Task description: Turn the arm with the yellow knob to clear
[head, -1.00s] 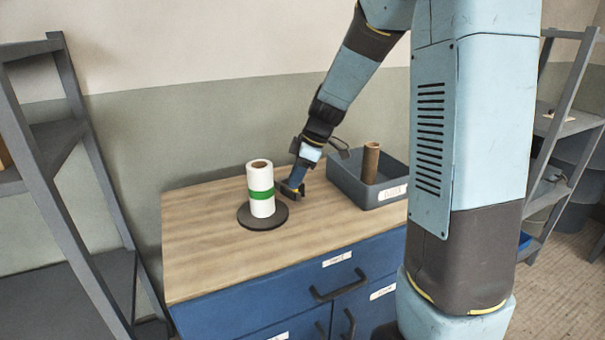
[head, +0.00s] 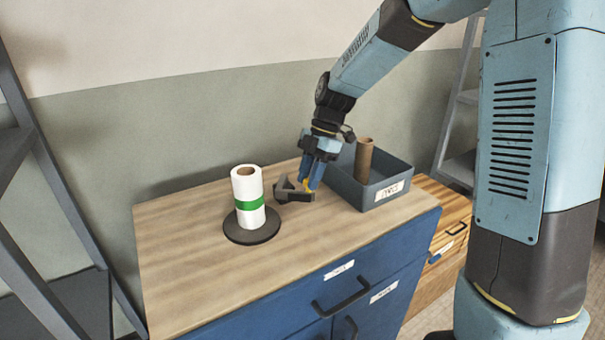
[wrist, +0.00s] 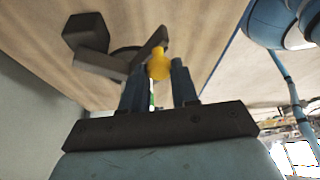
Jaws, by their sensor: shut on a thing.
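The yellow knob (head: 306,185) sits on a dark grey arm (head: 293,196) on the wooden worktop, just right of a white roll. In the wrist view the knob (wrist: 159,66) is between the tips of my blue fingers, with the dark arm (wrist: 98,66) running off to the left. My gripper (head: 311,180) points down from above and is shut on the yellow knob. The white roll (head: 247,184) has a green band and stands upright on a round dark disc (head: 236,233). My fingers partly hide the knob in the head view.
A grey-blue bin (head: 387,187) stands close to the right of my gripper, with an upright brown tube (head: 364,160) in it. The worktop (head: 185,255) is clear at the front left. A blue drawer cabinet (head: 345,297) is below, and a dark shelf rack (head: 25,150) is at the left.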

